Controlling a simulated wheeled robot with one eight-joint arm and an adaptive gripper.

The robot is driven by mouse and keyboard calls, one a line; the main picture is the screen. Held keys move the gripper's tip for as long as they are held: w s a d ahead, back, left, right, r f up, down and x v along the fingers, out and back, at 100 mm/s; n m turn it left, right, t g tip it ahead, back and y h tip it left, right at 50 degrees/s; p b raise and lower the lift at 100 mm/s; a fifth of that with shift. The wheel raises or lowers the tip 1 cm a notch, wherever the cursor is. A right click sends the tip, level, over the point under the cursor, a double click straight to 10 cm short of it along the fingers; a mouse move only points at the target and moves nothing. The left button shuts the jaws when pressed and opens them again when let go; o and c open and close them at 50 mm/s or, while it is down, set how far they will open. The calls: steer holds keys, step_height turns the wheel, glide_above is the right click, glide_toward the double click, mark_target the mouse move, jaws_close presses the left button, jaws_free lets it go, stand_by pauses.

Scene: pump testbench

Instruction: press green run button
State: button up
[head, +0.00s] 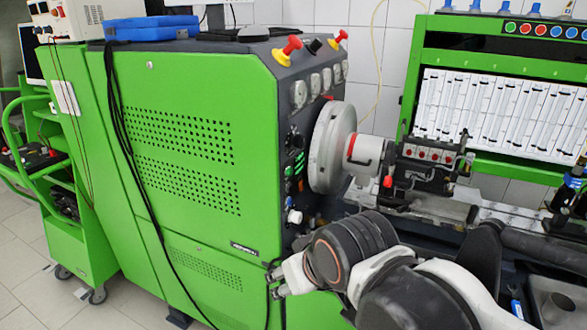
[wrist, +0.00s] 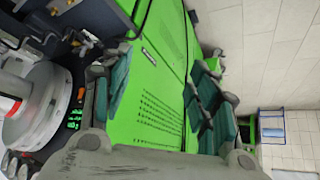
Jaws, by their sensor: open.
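Small green buttons (head: 289,171) sit on the dark control panel at the right end of the green machine, left of the big grey disc. In the wrist view, green lit buttons (wrist: 73,115) show at the left beside the disc, with an orange knob above them. I cannot tell which one is the run button. My gripper (head: 275,283) is below the panel, in front of the machine's lower right corner, apart from the buttons. In the wrist view, my gripper (wrist: 160,95) has its fingers spread and nothing between them; the buttons lie left of the left finger.
The grey disc (head: 327,148) and its shaft stick out right of the panel. A white knob (head: 294,216) protrudes below the green buttons. Black cables (head: 121,140) hang down the machine's front. Red and yellow knobs (head: 287,47) stand on top.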

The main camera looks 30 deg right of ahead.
stand_by(0.4)
jaws_close()
stand_by(1.2)
